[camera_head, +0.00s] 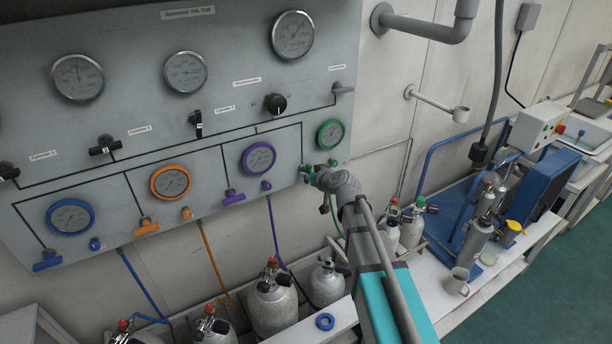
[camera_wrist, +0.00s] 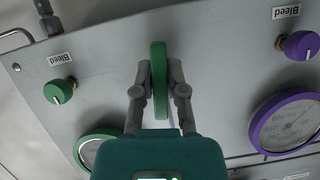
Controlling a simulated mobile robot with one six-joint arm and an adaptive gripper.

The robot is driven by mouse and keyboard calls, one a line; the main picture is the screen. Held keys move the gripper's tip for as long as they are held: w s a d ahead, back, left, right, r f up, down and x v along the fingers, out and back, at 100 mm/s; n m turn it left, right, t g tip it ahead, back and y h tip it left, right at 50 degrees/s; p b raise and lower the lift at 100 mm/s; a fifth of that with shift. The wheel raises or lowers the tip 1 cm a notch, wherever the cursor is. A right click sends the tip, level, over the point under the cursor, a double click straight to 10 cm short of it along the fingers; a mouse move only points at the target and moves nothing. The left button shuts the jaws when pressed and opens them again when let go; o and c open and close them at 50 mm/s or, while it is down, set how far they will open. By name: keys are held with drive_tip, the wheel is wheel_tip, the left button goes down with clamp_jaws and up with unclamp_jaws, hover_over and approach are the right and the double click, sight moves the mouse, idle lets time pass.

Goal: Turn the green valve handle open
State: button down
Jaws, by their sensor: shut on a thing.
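The green valve handle (camera_wrist: 159,62) is a flat bar on the grey panel. In the wrist view it runs up and down the picture, between the two fingers of my gripper (camera_wrist: 160,78), which is shut on it. In the head view my gripper (camera_head: 318,175) reaches the panel's lower right part, below the green-ringed gauge (camera_head: 330,134). There only a little of the green handle (camera_head: 306,171) shows; the gripper hides most of it. The panel (camera_head: 120,190) also carries blue, orange and purple handles of the same kind.
A green bleed knob (camera_wrist: 58,91) and a purple bleed knob (camera_wrist: 300,46) flank the handle in the wrist view. The purple gauge (camera_wrist: 288,124) is close by. Gas cylinders (camera_head: 272,305) stand below the panel. A bench with a blue machine (camera_head: 530,190) is at right.

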drive_tip(key=c, duration=0.7)
unclamp_jaws()
drive_tip(key=shift+s+r, duration=0.1)
drive_tip(key=shift+r, duration=0.05)
drive_tip(key=s+d+f+m+g+h, duration=0.2)
drive_tip(key=s+d+f+g, duration=0.1)
drive_tip(key=s+d, duration=0.4)
drive_tip(key=s+d+f+m+g+h, duration=0.1)
drive_tip(key=s+d+f+g+h, duration=0.2)
drive_tip(key=s+d, duration=0.5)
drive_tip(key=s+d+f+m+g+h, duration=0.2)
drive_tip(key=s+d+f+g+h, duration=0.1)
drive_tip(key=s+d, duration=0.4)
drive_tip(key=shift+s+d+f+m+g, duration=0.15)
drive_tip(key=shift+s+f+g, duration=0.3)
drive_tip(key=shift+s+f, duration=0.4)
drive_tip(key=shift+s+d+f+m+g, duration=0.15)
drive_tip(key=shift+s+f+g, duration=0.35)
drive_tip(key=shift+s, duration=0.5)
drive_tip(key=shift+a, duration=0.1)
